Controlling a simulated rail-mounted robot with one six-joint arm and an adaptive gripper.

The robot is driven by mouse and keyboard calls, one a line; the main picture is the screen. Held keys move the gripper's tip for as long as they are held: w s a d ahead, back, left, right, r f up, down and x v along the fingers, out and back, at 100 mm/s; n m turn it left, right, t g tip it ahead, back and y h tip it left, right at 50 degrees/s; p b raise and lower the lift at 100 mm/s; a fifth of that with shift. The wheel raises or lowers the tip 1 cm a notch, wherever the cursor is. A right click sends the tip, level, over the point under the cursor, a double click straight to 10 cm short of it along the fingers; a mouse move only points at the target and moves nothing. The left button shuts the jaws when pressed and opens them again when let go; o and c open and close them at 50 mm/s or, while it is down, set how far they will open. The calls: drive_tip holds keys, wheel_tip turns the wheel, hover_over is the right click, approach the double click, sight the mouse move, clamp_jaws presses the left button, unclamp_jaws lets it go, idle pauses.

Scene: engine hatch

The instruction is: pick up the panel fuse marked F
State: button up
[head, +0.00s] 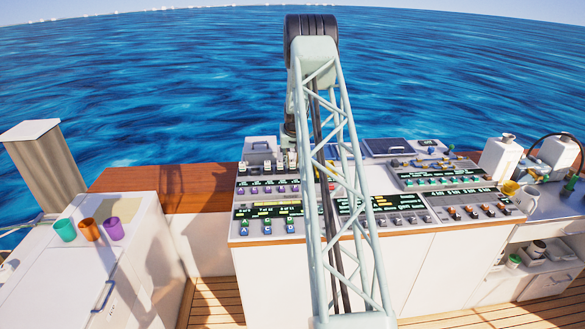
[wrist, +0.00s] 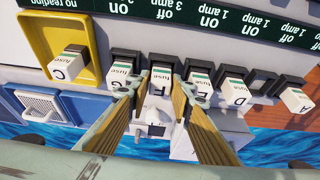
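The panel fuse marked F (wrist: 160,84) is a small white block with a green-edged label, at a black socket in a row of similar fuses in the wrist view. My gripper (wrist: 162,80) has one tan-sided finger on each side of it, the tips close against its sides. I cannot tell whether the fingers press on it or stand slightly apart. The fuse does not look raised above its neighbours. Fuse G (wrist: 121,74) is just left, and another fuse (wrist: 198,80) just right. In the head view my arm hides the gripper's fingertips, and fuse letters are unreadable.
Fuse D (wrist: 235,93) and fuse A (wrist: 297,101) stand further right, with an empty socket (wrist: 263,82) between. Fuse C (wrist: 67,68) sits in a yellow frame (wrist: 37,38) at left. The console (head: 290,244) carries several switches; three cups (head: 89,229) stand left.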

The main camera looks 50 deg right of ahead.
sight(292, 161)
drive_tip(key=shift+c, duration=0.5)
drive_tip(key=c, duration=0.4)
drive_tip(key=shift+r, duration=0.25)
drive_tip(key=shift+r, duration=1.55)
drive_tip(key=s+a, duration=0.3)
drive_tip(key=a, duration=0.1)
drive_tip(key=s+a+r+b, duration=0.1)
drive_tip(key=s+a, duration=0.3)
drive_tip(key=s+a+b, duration=0.1)
drive_tip(key=s+a, duration=0.2)
drive_tip(key=a, duration=0.1)
drive_tip(key=shift+s+r, duration=0.25)
drive_tip(key=shift+s, duration=0.1)
drive_tip(key=shift+w+d, duration=0.15)
